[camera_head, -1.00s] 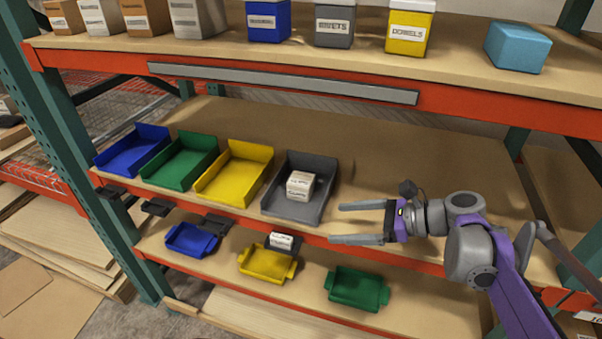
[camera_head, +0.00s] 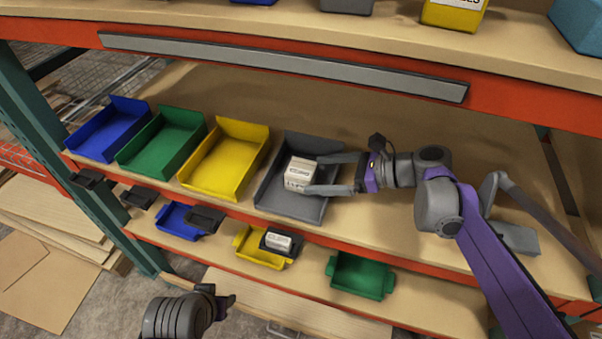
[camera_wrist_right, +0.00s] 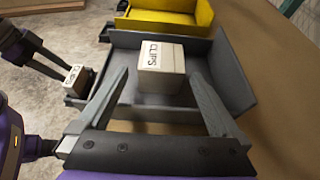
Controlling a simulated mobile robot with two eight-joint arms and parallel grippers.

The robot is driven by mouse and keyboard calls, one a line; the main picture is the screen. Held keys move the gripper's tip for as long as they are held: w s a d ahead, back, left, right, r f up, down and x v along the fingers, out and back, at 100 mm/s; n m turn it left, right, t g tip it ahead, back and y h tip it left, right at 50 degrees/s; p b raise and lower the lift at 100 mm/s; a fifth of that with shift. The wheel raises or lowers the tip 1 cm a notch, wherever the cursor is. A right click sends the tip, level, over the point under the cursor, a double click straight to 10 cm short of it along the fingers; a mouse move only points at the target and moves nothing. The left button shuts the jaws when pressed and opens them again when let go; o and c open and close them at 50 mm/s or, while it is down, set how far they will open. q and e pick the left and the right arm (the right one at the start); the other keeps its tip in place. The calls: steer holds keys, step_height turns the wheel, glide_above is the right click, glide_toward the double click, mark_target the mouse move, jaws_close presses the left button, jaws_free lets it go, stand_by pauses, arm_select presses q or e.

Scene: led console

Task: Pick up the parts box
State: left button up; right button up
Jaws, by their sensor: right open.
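The parts box is a small pale box (camera_head: 297,173) with dark lettering. It sits in the grey open bin (camera_head: 273,193) on the middle shelf. In the right wrist view the box (camera_wrist_right: 162,74) reads CLIPS. My right gripper (camera_head: 314,175) is open, coming from the right, with its fingertips at the two sides of the box. In the wrist view the fingers (camera_wrist_right: 158,80) stand apart on both sides of it; contact cannot be told. My left gripper (camera_head: 226,298) is low in front of the shelves; its jaw state is unclear.
Yellow (camera_head: 226,160), green (camera_head: 160,141) and blue (camera_head: 107,130) bins stand left of the grey one. The upper shelf edge (camera_head: 283,68) runs above.

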mark_target(301, 174)
steer(key=x, duration=0.5)
steer(key=shift+w+a, duration=0.15)
steer(key=shift+a, duration=0.1)
steer(key=c, duration=1.4)
